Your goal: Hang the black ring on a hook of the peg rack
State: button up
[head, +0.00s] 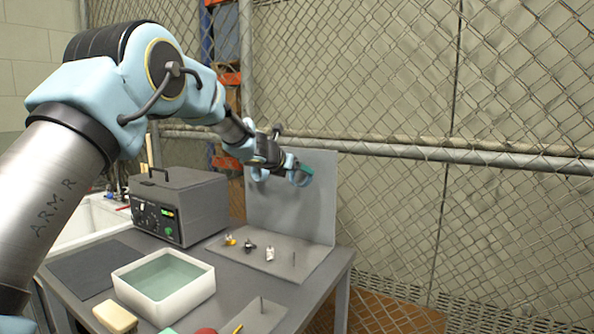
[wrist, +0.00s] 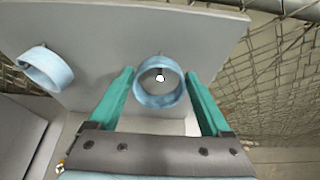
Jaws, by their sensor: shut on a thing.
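My gripper (head: 303,172) is shut on a light blue ring (wrist: 139,92), which sits between its teal fingers. In the wrist view, a peg with a white tip (wrist: 159,77) shows through the ring's opening; I cannot tell whether the ring is around the peg or in front of it. The peg is on the upright grey panel of the rack (wrist: 100,50), also in the head view (head: 290,215). A second light blue ring (wrist: 45,68) hangs at the panel's left. I see no ring that looks black; the held ring looks pale blue.
A grey base plate (head: 310,262) with several small pins, some holding small items, lies before the panel. A grey instrument box (head: 185,205) stands left, a white tub of liquid (head: 205,290) in front. A chain-link fence (head: 480,200) stands behind and right.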

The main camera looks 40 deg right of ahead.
jog(key=o, duration=1)
jog(key=shift+f, duration=0.45)
jog(key=shift+o, duration=0.7)
jog(key=shift+r, duration=0.2)
jog(key=b+v, duration=0.3)
jog(key=v, duration=0.7)
jog(key=shift+a, duration=0.4)
jog(key=w+a+f+m+y, duration=0.2)
jog(key=a+f+m, duration=0.25)
jog(key=a, duration=0.65)
jog(key=w+a+f+m+y, duration=0.25)
jog(key=a+f, duration=0.25)
jog(key=a, duration=0.5)
jog(key=w+a+f+m+y, duration=0.25)
jog(key=a+f+m, duration=0.2)
jog(key=a, duration=0.65)
jog(key=s+a+f+m+y, duration=0.2)
jog(key=s+a+m, duration=0.1)
jog(key=a, duration=0.6)
jog(key=s+a+f+m+g+y, duration=0.1)
jog(key=s+a+f+m, duration=0.2)
jog(key=s+a, duration=0.3)
jog(key=s+a+f+m+y, duration=0.2)
jog(key=s+a+f+m, duration=0.1)
jog(key=a, duration=1)
jog(key=shift+s+a+f+m+g+y, duration=0.2)
jog(key=shift+s+f+m+g+y, duration=0.15)
jog(key=shift+s+m, duration=0.55)
